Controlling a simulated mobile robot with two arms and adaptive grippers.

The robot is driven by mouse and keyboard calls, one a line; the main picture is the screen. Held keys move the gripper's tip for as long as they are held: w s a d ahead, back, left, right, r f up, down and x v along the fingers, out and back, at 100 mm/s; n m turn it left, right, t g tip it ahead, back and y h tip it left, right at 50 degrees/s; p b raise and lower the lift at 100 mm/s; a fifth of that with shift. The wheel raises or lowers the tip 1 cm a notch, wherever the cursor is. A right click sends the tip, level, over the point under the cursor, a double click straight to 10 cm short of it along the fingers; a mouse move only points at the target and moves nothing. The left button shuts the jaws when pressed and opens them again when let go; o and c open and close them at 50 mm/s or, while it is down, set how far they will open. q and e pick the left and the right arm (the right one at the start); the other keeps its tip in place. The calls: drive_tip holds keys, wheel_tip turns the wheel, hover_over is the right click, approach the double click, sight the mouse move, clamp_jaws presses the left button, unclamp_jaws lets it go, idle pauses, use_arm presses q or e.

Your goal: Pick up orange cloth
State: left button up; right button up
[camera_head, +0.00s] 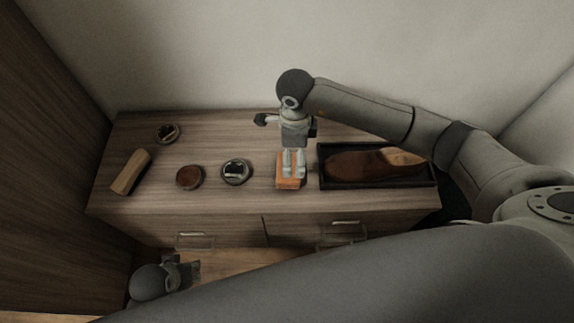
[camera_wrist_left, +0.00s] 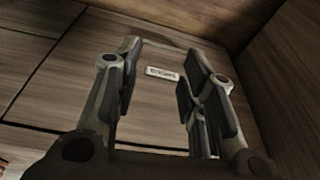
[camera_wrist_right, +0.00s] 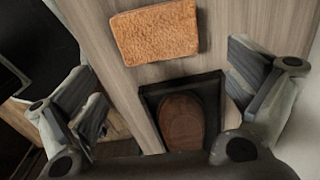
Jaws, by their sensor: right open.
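The orange cloth (camera_head: 286,184) is a small rectangle lying flat on the wooden cabinet top, left of a black tray. In the right wrist view the whole cloth (camera_wrist_right: 155,32) shows at the top, apart from the fingers. My right gripper (camera_head: 293,172) points down above the cloth and covers part of it in the head view. In the right wrist view the right gripper (camera_wrist_right: 168,95) is spread wide and empty. My left gripper (camera_head: 190,270) is low in front of the cabinet. Its fingers (camera_wrist_left: 163,65) are apart and empty, facing a drawer front.
The black tray (camera_head: 435,184) holds a brown shoe (camera_head: 365,165). Left of the cloth are an open round tin (camera_head: 235,172), a brown round tin (camera_head: 189,177), another tin (camera_head: 167,133) and a wooden brush (camera_head: 131,172). Drawer handles (camera_head: 195,241) line the front; a wall stands behind.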

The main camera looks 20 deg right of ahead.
sight(293, 168)
wheel_tip(293, 168, down, 3)
drive_tip(key=f+b, duration=0.1)
drive_tip(key=f, duration=0.3)
drive_tip(key=shift+s+f, duration=0.2)
drive_tip(key=shift+f, duration=0.3)
use_arm(q)
wheel_tip(293, 168, up, 5)
drive_tip(key=shift+a+r, duration=0.1)
use_arm(e)
drive_tip(key=c, duration=0.6)
